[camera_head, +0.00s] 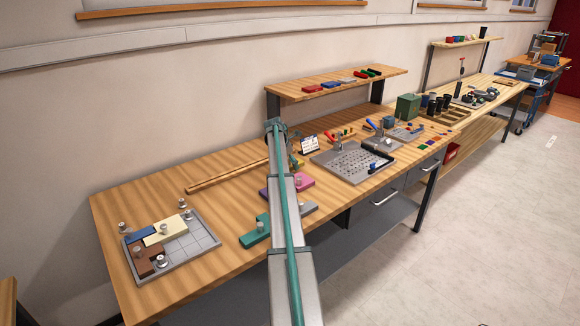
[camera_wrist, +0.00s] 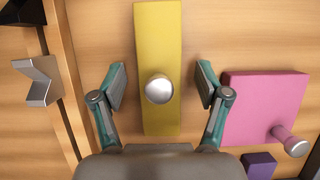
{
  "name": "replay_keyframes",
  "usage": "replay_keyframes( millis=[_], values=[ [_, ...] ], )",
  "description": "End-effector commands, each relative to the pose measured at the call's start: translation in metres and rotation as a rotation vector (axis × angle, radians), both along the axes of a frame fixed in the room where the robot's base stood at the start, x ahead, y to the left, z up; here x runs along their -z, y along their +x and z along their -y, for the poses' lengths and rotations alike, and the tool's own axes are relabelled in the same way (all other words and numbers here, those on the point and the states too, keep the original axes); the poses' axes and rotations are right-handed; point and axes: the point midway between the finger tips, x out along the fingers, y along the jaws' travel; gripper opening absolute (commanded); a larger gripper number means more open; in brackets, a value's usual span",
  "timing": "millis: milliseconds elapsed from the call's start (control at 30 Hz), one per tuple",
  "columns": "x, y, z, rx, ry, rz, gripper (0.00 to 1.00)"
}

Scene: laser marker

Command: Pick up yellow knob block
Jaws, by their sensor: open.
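The yellow knob block (camera_wrist: 158,40) lies on the wooden bench in the wrist view, a long bar with a round silver knob (camera_wrist: 159,89) on it. My gripper (camera_wrist: 161,88) is open, with one finger on each side of the block at the knob's level. A gap shows between each finger and the block. Whether the fingertips are above the block or down beside it is hard to tell.
A pink knob block (camera_wrist: 262,105) lies close right of the right finger, with a purple block (camera_wrist: 259,165) below it. A wooden strip (camera_wrist: 66,80) and a silver notched piece (camera_wrist: 37,80) lie left. A grey tray (camera_head: 200,243) with several blocks stands at the bench's left.

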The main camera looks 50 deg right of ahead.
Motion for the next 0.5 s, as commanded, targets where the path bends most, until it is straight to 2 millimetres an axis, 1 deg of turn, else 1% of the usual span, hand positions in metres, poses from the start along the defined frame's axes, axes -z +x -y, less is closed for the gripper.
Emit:
replay_keyframes(
  millis=[167, 500],
  values=[
    [0.0, 0.0001, -0.0002, 0.0, 0.0, 0.0, 0.75],
    [-0.0004, 0.0003, -0.0003, 0.0, 0.0, 0.0, 0.18]
  ],
)
